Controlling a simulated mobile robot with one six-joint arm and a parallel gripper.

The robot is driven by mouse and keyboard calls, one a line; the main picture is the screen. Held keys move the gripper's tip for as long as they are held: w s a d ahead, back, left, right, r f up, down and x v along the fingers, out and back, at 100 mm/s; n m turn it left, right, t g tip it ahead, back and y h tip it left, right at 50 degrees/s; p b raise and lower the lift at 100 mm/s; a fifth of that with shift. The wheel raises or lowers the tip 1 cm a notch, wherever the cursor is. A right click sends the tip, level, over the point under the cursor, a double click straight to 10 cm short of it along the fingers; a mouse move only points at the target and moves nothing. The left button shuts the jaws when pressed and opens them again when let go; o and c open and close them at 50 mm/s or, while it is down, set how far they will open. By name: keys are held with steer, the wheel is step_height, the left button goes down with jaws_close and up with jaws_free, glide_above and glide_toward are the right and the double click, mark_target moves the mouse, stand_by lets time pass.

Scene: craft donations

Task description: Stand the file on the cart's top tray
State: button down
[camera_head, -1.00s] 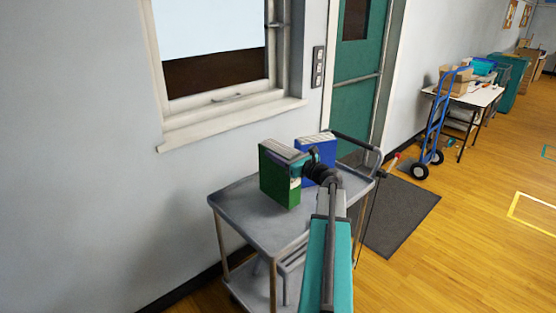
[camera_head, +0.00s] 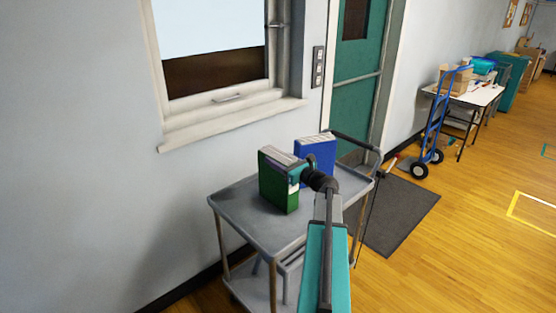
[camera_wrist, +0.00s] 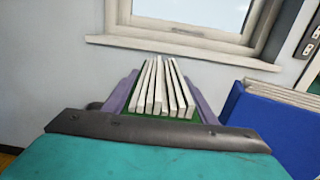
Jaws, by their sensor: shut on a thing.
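The green file (camera_head: 275,188) is upright over the cart's grey top tray (camera_head: 240,205), with pale pages along its top. Its base is at or very close to the tray surface; I cannot tell if it touches. My gripper (camera_head: 297,173) is shut on the file from its right side. In the wrist view the white page edges (camera_wrist: 165,88) of the file lie between the two fingers of my gripper (camera_wrist: 163,98).
A blue file (camera_head: 320,152) stands on the tray behind and to the right; it also shows in the wrist view (camera_wrist: 270,125). The wall and window sill (camera_head: 235,122) are behind the cart. The tray's left part is clear. A blue hand truck (camera_head: 432,130) stands far right.

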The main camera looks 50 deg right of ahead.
steer(key=shift+f, duration=0.25)
steer(key=c, duration=0.8)
jaws_free()
steer(key=shift+o, duration=0.2)
steer(key=shift+r, duration=0.15)
steer(key=s+b, duration=0.2)
steer(key=s, duration=1)
steer(key=shift+a, duration=0.4)
